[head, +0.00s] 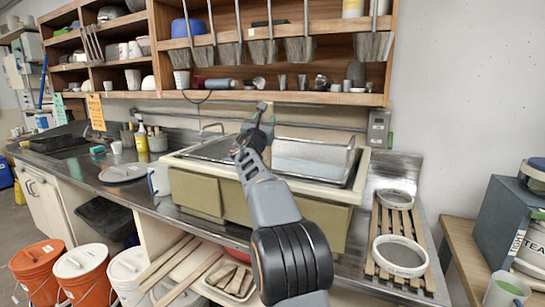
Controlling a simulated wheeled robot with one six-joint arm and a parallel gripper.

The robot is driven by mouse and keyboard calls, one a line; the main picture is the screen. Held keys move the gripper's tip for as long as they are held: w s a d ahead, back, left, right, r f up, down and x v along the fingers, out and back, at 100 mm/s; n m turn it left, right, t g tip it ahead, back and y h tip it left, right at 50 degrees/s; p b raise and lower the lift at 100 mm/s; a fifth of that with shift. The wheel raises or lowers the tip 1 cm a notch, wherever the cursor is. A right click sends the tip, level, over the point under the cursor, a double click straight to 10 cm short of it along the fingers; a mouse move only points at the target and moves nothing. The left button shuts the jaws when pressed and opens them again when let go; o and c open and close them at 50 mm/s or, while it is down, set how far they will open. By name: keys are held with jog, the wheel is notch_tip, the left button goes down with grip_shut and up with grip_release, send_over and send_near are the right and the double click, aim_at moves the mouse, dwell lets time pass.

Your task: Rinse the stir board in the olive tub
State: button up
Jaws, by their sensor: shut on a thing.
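My gripper (261,110) is raised over the sink at the back of the counter, pointing away from me. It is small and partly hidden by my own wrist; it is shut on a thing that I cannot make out. A wide cream-rimmed sink (184,157) has olive-coloured front panels (195,193); I cannot tell whether this is the olive tub. Its inside is partly hidden by my arm. Long wooden boards (165,262) lie on the low shelf at the lower left; I cannot tell whether one is a stir board.
Orange buckets (38,272) and white-lidded ones stand on the floor at left. A slatted wooden rack (415,240) holds two round sieves (400,255) right of the sink. Brushes (303,50) hang from the shelves above. A faucet (212,128) stands behind the sink.

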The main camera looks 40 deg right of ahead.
jog(key=shift+d, duration=2.05)
jog(key=s+a+r+p, duration=0.2)
jog(key=r+p, duration=0.3)
jog(key=r, duration=0.3)
jog(key=s+a+r+p, duration=0.2)
jog(key=r+p, duration=0.3)
jog(key=r, duration=0.4)
jog(key=shift+s+p, duration=0.4)
jog(key=shift+s, duration=0.3)
notch_tip(320, 180, up, 5)
jog(key=p, duration=0.4)
